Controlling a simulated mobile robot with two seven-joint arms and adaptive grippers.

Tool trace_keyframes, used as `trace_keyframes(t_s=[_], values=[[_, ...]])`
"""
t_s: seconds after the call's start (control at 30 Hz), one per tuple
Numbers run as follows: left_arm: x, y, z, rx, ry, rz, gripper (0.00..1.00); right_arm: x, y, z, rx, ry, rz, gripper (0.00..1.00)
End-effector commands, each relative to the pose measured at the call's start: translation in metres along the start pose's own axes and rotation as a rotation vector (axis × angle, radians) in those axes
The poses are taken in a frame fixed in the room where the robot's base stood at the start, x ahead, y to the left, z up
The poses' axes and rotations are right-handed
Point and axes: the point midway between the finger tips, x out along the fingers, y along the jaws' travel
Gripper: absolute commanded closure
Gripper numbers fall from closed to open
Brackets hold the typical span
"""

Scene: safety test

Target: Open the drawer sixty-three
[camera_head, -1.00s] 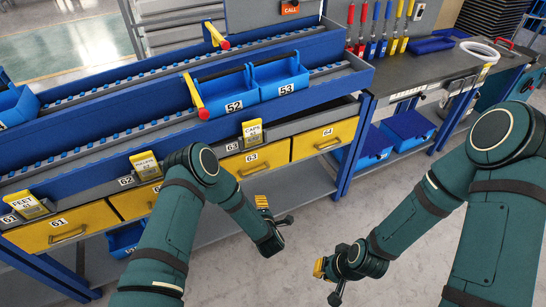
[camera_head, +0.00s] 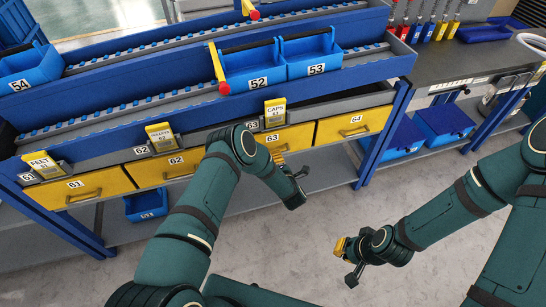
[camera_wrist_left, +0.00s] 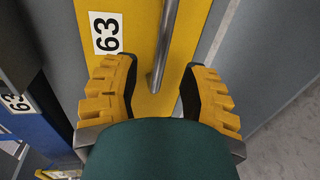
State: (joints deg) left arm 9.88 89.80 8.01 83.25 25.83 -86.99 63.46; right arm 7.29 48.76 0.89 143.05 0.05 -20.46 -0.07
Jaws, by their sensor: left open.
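Drawer 63 (camera_head: 298,137) is a yellow-fronted drawer in the row under the blue rack and looks closed. Its label shows in the head view, and my left arm hides part of its front. In the left wrist view, the drawer front (camera_wrist_left: 140,65) and its grey bar handle (camera_wrist_left: 165,45) are close. My left gripper (camera_head: 291,165) is open at this drawer. In the wrist view its yellow fingers (camera_wrist_left: 160,90) stand either side of the handle's near end, with gaps; contact is not visible. My right gripper (camera_head: 346,261) appears open and empty above the floor.
Drawers 61 (camera_head: 90,187), 62 (camera_head: 150,172) and 64 (camera_head: 352,125) sit in the same row. Yellow tags, such as the CAPS tag (camera_head: 275,113), hang above. Blue bins 52 (camera_head: 255,75) and 53 (camera_head: 312,58) are on the rack. The floor in front is clear.

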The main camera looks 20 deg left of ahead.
Motion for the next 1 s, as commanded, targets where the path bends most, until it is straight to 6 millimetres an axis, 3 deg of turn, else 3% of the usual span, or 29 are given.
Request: trace_keyframes(t_s=[0.1, 0.3, 0.67, 0.7, 0.8, 1.0], values=[[0.019, -0.001, 0.000, 0.000, 0.001, 0.003, 0.57, 0.006, 0.002, -0.001, 0.000, 0.003, 0.000, 1.00], [0.036, 0.000, 0.000, 0.000, 0.000, 0.001, 0.57, 0.010, 0.004, -0.001, -0.001, 0.005, 0.000, 1.00], [0.039, 0.001, 0.000, 0.001, -0.001, 0.000, 0.57, 0.010, 0.004, -0.001, -0.001, 0.006, 0.000, 1.00], [0.038, 0.001, 0.000, 0.001, -0.001, 0.000, 0.71, 0.010, 0.004, -0.001, -0.001, 0.006, 0.000, 1.00], [0.038, 0.001, 0.000, 0.001, -0.001, 0.000, 1.00, 0.010, 0.004, -0.001, -0.001, 0.006, 0.000, 1.00], [0.038, 0.001, 0.000, 0.001, -0.001, 0.000, 1.00, 0.010, 0.004, -0.001, 0.000, 0.005, 0.000, 1.00]])
